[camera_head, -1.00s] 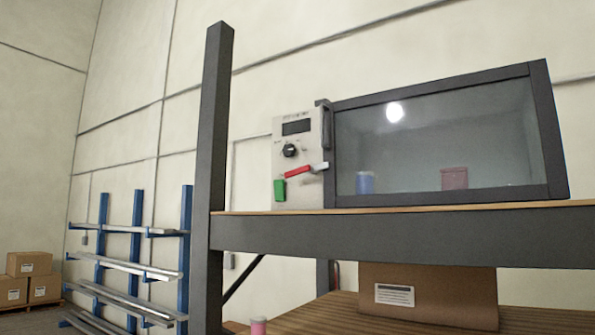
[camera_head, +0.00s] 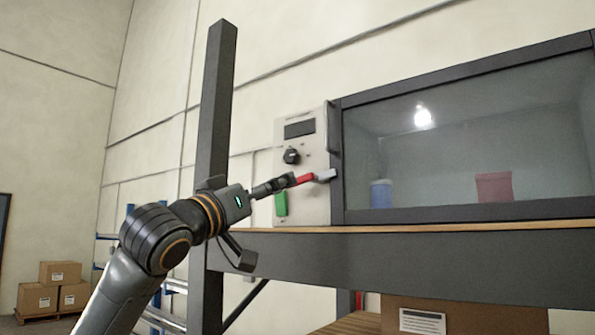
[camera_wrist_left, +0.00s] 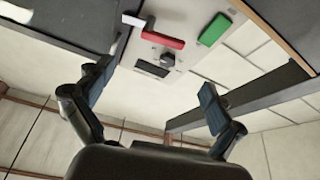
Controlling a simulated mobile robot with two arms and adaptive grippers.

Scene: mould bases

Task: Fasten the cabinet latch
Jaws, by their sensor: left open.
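The cabinet (camera_head: 470,165) has a dark-framed glass door, which looks closed, and a pale control panel (camera_head: 317,205) to its left. The latch has a red handle (camera_head: 305,180) with a light grey end piece (camera_head: 325,175) reaching to the door frame. It runs nearly level, tilted slightly up to the right. My left gripper (camera_head: 283,183) is at the handle's left end, partly overlapping it in view. In the left wrist view my gripper (camera_wrist_left: 155,88) is open and empty; the red handle (camera_wrist_left: 160,38) lies beyond the fingertips. Contact cannot be told. My right gripper is out of view.
A green block (camera_head: 281,204) sits low on the panel, below the handle, and a black knob (camera_head: 291,156) above it. A dark post (camera_head: 215,100) stands left of the panel. The shelf edge (camera_head: 420,228) runs below the cabinet. Blue and red containers show behind the glass.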

